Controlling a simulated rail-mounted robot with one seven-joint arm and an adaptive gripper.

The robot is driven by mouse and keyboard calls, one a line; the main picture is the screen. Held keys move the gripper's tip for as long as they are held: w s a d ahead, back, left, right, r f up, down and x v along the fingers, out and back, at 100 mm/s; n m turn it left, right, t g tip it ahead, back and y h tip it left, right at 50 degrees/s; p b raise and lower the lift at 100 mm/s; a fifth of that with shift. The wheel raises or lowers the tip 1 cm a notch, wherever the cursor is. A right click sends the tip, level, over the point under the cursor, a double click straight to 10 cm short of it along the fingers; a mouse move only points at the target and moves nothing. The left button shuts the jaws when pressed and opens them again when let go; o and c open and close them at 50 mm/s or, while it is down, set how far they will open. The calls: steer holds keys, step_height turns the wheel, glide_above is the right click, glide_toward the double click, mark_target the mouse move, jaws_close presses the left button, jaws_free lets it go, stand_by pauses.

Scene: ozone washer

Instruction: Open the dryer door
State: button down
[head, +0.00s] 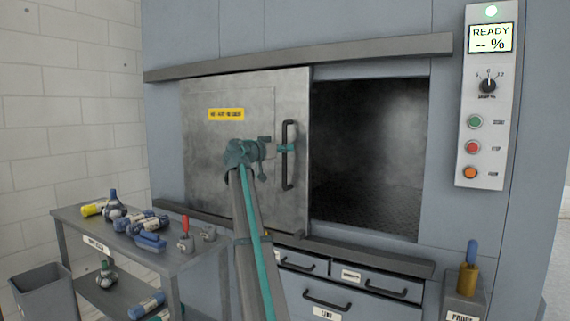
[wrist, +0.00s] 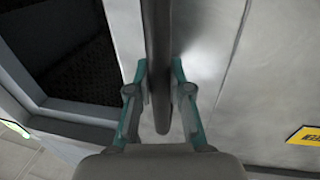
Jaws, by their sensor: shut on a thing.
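The dryer door (head: 215,150) is a grey metal sliding panel with a yellow label. It stands to the left in the head view, with the dark chamber (head: 370,150) uncovered on its right. Its black vertical handle (head: 289,170) is near the door's right edge. My gripper (head: 285,148) is at the middle of the handle, with its teal fingers around it. In the wrist view the handle (wrist: 157,60) runs between the two fingers of my gripper (wrist: 160,75), which is shut on it. The fingertips are partly hidden behind the handle in the head view.
A grey cart (head: 190,262) with several tools and bottles stands at the lower left, beside a grey bin (head: 45,290). Drawers (head: 345,290) are below the door. A control panel (head: 487,100) reading READY is at the right, above a probe holder (head: 465,295).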

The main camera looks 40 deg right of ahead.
steer(key=w+a+b, duration=0.2)
steer(key=w+a, duration=0.1)
steer(key=w, duration=1)
steer(key=shift+a+b, duration=0.35)
steer(key=shift+w, duration=0.1)
steer(key=c, duration=1.1)
jaws_free()
steer(key=shift+o, duration=0.2)
steer(key=shift+a, duration=0.1)
steer(key=s+a, duration=0.1)
steer(key=a, duration=1)
steer(key=shift+a, duration=0.4)
